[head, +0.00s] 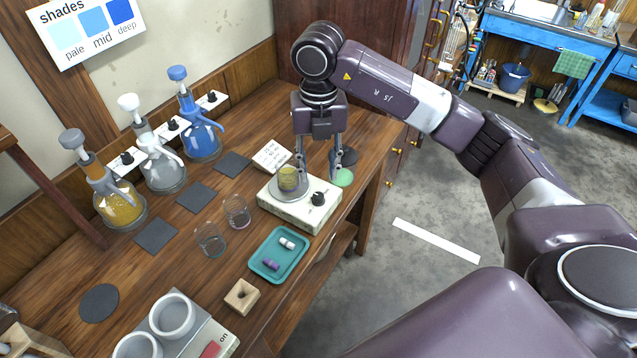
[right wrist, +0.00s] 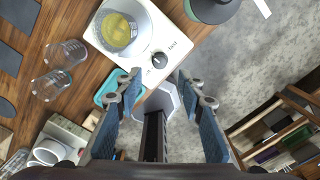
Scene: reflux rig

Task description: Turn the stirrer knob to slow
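The stirrer (head: 291,215) is a cream box near the right end of the wooden bench, with a round plate on top. Its black knob (head: 318,198) is at the front right of the top; in the right wrist view the knob (right wrist: 159,60) lies just beyond the fingertips, and its setting is too small to read. A beaker of yellow liquid (head: 288,176) stands on the plate. My right gripper (head: 320,172) points down above the stirrer, fingers apart and empty, not touching the knob. My left gripper is not in view.
A teal tray (head: 259,268) with small stir bars, two empty glasses (head: 237,212) and a wooden block (head: 242,296) are nearby. Three flasks stand along the wall.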

